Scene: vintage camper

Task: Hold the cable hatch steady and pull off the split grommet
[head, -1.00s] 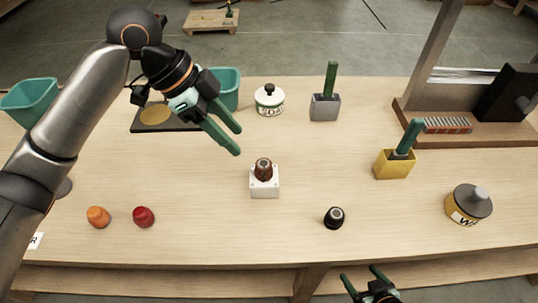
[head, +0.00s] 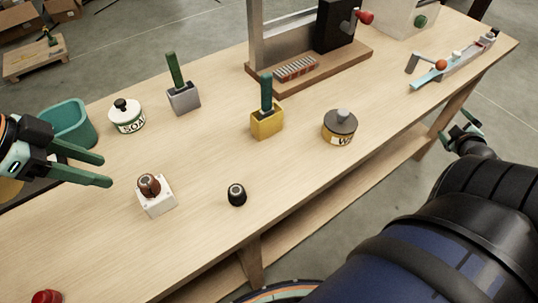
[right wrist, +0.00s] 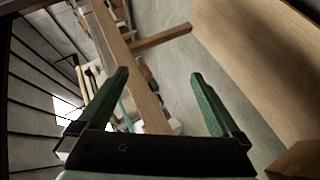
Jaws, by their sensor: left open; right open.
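The cable hatch is a small white block (head: 158,207) standing on the wooden bench in the head view. A brown, rounded split grommet (head: 149,186) sits on its top. My left gripper (head: 107,170) is open and empty, to the left of the hatch and apart from it. My right gripper (head: 460,128) is open beyond the bench's front edge at the right, far from the hatch. In the right wrist view its two green fingers (right wrist: 159,76) are spread with nothing between them.
A small black cap (head: 237,194) stands right of the hatch. Behind are a soap jar (head: 127,116), a grey holder (head: 184,99), a yellow holder (head: 267,123) and a yellow tin (head: 339,128). A red piece (head: 46,297) lies front left. The bench around the hatch is mostly clear.

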